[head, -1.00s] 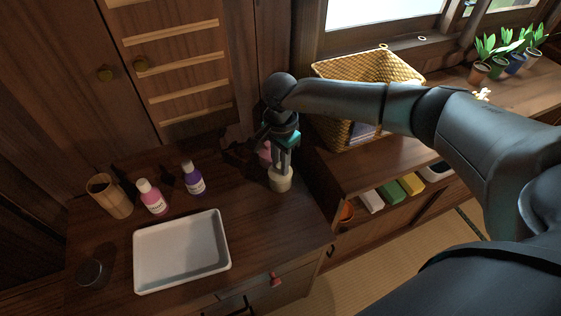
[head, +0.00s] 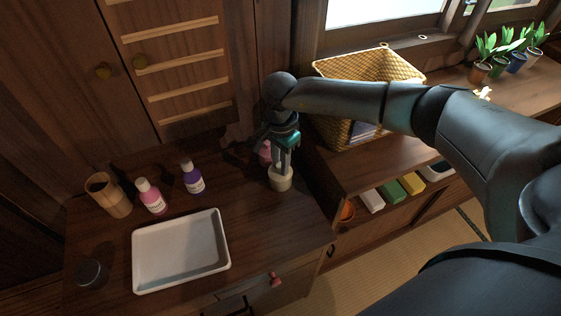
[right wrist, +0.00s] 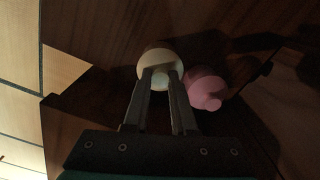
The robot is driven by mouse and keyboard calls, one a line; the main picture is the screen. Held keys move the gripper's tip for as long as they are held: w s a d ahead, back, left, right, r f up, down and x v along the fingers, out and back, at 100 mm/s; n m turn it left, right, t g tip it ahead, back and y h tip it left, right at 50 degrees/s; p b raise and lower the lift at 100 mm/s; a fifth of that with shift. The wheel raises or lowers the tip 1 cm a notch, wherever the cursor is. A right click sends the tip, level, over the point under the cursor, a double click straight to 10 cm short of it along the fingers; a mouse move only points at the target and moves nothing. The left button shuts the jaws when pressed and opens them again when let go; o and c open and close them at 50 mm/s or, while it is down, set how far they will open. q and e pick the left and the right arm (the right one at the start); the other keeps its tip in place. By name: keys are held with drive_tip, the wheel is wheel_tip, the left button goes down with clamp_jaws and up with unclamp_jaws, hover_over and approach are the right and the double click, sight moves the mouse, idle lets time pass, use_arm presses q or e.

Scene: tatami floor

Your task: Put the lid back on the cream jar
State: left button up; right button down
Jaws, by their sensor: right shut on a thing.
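The cream jar (head: 281,184) stands upright at the right end of the dark wooden cabinet top. My right gripper (head: 283,168) points down from above, with its fingers at the jar's top. In the right wrist view, my right gripper (right wrist: 161,72) is shut on a small pale knob in the middle of a round cream lid (right wrist: 150,60). The lid is over the jar. I cannot tell whether it is fully seated, as the fingers hide part of it. My left gripper is not in view.
A pink bottle (right wrist: 206,90) stands close beside the jar. White tray (head: 146,254), pink bottle (head: 151,198), purple bottle (head: 192,180), wooden cup (head: 113,199) and dark round container (head: 91,272) stand to the left. A yellow basket (head: 336,92) is behind my right arm.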

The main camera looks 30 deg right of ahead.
drive_tip(key=shift+c, duration=0.8)
unclamp_jaws()
drive_tip(key=shift+r+p, duration=2.6)
drive_tip(key=shift+r, duration=0.95)
drive_tip(key=shift+c, duration=0.4)
clamp_jaws()
